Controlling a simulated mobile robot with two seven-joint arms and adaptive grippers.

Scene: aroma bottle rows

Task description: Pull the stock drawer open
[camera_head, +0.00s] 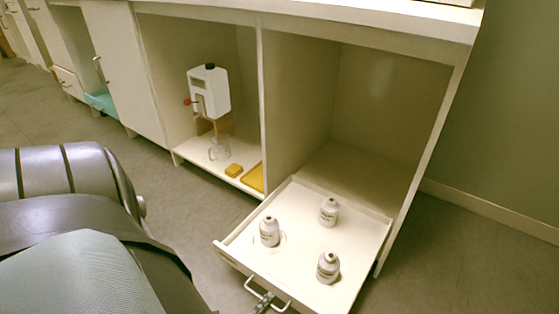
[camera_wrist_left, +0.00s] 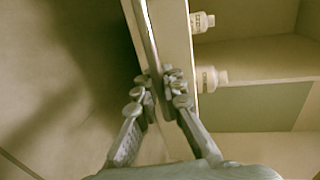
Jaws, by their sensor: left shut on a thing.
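The stock drawer (camera_head: 330,262) is a shallow white drawer, pulled well out from the lower right of the cabinet. Three white bottles stand upright in it: one at the left (camera_head: 269,232), one at the back (camera_head: 328,212) and one at the front right (camera_head: 327,268). The drawer's metal handle (camera_head: 281,303) is on its front. My left gripper (camera_head: 263,302) is at the handle, at the bottom edge of the head view. In the left wrist view my left gripper (camera_wrist_left: 160,88) is shut on the handle bar (camera_wrist_left: 147,35). My right gripper is not in view.
The open bay to the left holds a white canister (camera_head: 208,92) on a stand, a clear jug (camera_head: 219,149) and yellow items (camera_head: 234,170). A teal bin (camera_head: 101,102) sits farther left. Bare floor (camera_head: 450,260) lies right of the drawer.

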